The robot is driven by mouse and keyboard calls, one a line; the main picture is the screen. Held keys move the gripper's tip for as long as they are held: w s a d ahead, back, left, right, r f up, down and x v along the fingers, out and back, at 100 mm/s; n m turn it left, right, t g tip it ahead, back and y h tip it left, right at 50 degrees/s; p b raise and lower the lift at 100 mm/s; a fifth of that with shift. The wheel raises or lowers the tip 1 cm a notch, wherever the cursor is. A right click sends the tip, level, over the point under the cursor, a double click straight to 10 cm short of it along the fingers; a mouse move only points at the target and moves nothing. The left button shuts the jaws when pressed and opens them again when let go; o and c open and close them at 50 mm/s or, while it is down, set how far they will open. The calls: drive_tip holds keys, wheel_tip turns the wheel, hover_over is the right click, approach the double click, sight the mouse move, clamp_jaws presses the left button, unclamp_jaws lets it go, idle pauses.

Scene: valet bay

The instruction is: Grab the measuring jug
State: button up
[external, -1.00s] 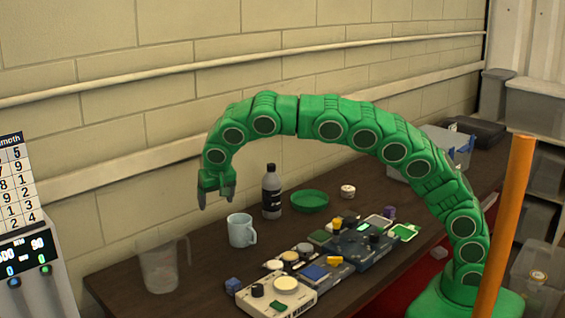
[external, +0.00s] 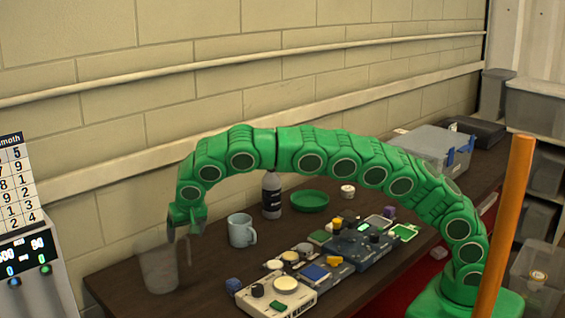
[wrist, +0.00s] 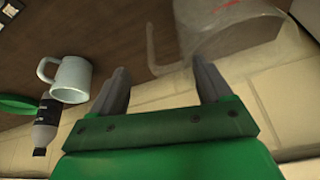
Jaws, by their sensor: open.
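The clear measuring jug (external: 158,268) stands upright at the left end of the dark table in the external view. In the wrist view the see-through jug (wrist: 235,32) is at the upper right, with its handle toward the middle. My gripper (external: 186,230) is open and empty, pointing down near the jug's rim on its right side. In the wrist view my gripper's fingers (wrist: 160,85) are apart, with the jug beyond the right finger. I cannot tell whether a finger touches the jug.
Several boxy devices (external: 277,295) line the front. The block wall (external: 110,215) is close behind.

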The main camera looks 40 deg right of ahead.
drive_tip(key=shift+a+x, duration=0.15)
drive_tip(key=shift+x, duration=0.95)
drive_tip(key=shift+a+x, duration=0.1)
drive_tip(key=shift+x, duration=1)
drive_tip(key=c, duration=1.4)
drive_tip(key=shift+r, duration=0.15)
